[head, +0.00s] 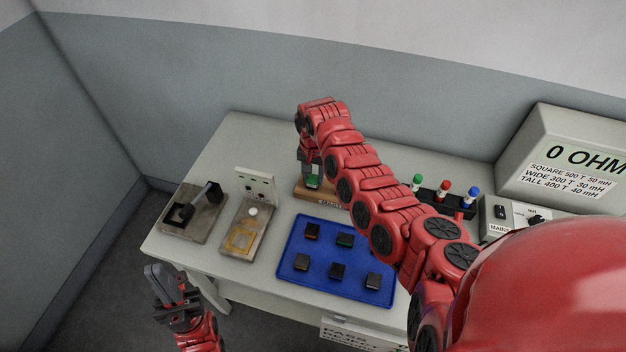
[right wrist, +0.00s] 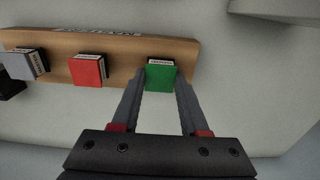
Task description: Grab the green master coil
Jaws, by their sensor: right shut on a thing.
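The green master coil (right wrist: 160,77) is a small green block with a labelled dark side. It is at the right end of a wooden board (right wrist: 120,68) in the right wrist view. My right gripper (right wrist: 161,88) is shut on it, one finger on each side. In the head view the green coil (head: 313,182) shows under my right gripper (head: 311,171), at the board's left end (head: 300,190). I cannot tell whether the coil still touches the board. My left gripper (head: 168,287) is low, off the table's front left; its finger gap is unclear.
A red block (right wrist: 88,70) and a grey block (right wrist: 20,65) share the board. A blue tray (head: 297,229) with several dark blocks lies in front. Two fixtures (head: 208,222) (head: 236,240) stand at left. Markers (head: 443,191) and an OHM display box (head: 570,150) are at right.

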